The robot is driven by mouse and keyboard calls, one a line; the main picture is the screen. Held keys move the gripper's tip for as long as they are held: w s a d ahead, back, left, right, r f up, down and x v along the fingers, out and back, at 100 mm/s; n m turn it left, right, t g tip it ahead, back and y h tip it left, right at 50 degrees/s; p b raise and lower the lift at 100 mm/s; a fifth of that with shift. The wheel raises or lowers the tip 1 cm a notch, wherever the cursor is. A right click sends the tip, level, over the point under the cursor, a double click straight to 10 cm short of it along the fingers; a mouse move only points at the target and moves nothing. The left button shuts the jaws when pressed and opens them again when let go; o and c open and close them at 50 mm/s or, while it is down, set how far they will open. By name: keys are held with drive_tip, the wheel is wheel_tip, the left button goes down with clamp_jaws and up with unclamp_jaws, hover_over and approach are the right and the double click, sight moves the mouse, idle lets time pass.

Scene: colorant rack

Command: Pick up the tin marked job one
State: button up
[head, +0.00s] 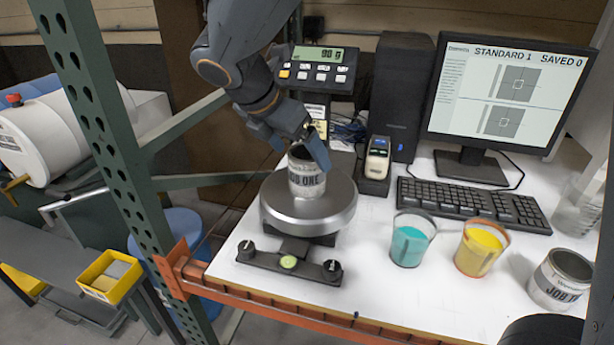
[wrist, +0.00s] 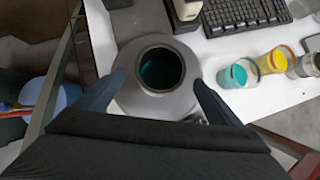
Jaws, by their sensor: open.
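The tin marked job one (head: 306,181) stands upright on the round grey plate of the scale (head: 325,215). In the wrist view the tin (wrist: 160,70) is seen from above, open at the top, with dark teal inside. My gripper (head: 305,150) is over the tin from behind and above in the head view. In the wrist view its two fingers (wrist: 160,92) are apart, one to each side of the tin, with gaps between them and the tin. Part of the tin's top is hidden by a finger in the head view.
A teal cup (head: 409,245), a yellow cup (head: 480,250) and another tin (head: 560,280) stand to the right on the white table. A scale display (head: 318,70), keyboard (head: 470,203), monitor (head: 508,85) and small handheld device (head: 377,160) are behind. A green rack post (head: 110,130) rises at left.

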drive_tip(key=shift+w+f+b, duration=0.4)
drive_tip(key=shift+f+b, duration=0.15)
drive_tip(key=shift+f, duration=0.3)
drive_tip(key=p+x, duration=0.1)
drive_tip(key=x, duration=0.2)
drive_tip(key=d+p+x, duration=0.1)
drive_tip(key=x, duration=0.2)
drive_tip(key=shift+w, duration=0.2)
drive_tip(key=shift+w+d+f, duration=0.15)
drive_tip(key=shift+w+f, duration=0.05)
drive_tip(key=shift+f, duration=0.2)
drive_tip(key=c, duration=1.2)
drive_tip(key=shift+c, duration=0.2)
drive_tip(key=shift+r, duration=0.2)
